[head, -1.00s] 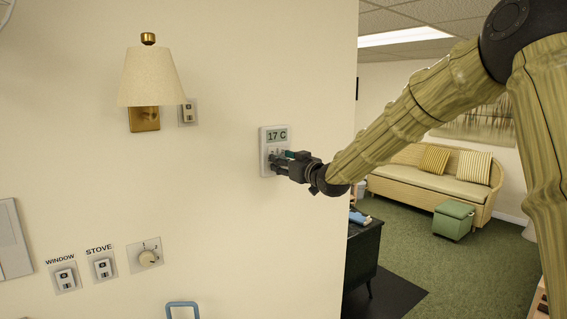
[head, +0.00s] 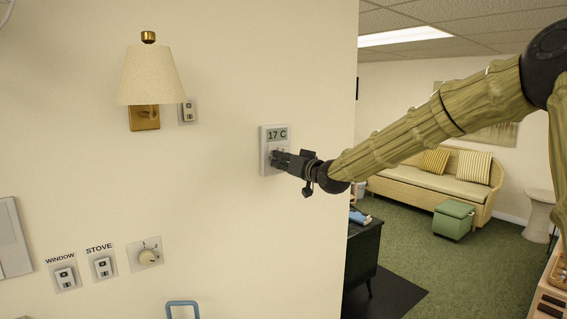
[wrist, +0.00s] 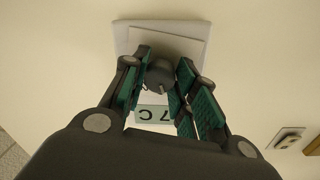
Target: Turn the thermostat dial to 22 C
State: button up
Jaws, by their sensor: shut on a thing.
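The thermostat (head: 265,167) is a white wall unit whose display (head: 277,135) reads 17 C in the head view. In the wrist view the thermostat (wrist: 190,36) appears upside down, and its display is partly covered by my fingers. The grey round dial (wrist: 160,73) sits between my green-padded fingers in the wrist view. My gripper (head: 277,158) is at the lower front of the thermostat and hides the dial in the head view. It also shows in the wrist view (wrist: 161,82), shut on the dial.
A wall lamp (head: 150,76) and a switch (head: 188,111) are to the left. The wall ends right of the thermostat, opening onto a lounge with a sofa (head: 430,186).

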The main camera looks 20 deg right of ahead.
jog(key=shift+d+m+g+b, duration=0.15)
jog(key=shift+m+b, duration=1.15)
jog(key=shift+m, duration=1.4)
jog(key=shift+m+g+b, duration=0.15)
jog(key=shift+m+b, duration=1.15)
jog(key=shift+m, duration=1.4)
jog(key=shift+r, duration=0.1)
jog(key=o, duration=1)
jog(key=shift+d+f+v, duration=0.15)
jog(key=shift+v, duration=2.85)
jog(key=shift+d+f+v, duration=0.1)
jog(key=shift+d+v, duration=0.05)
jog(key=shift+v, duration=2.8)
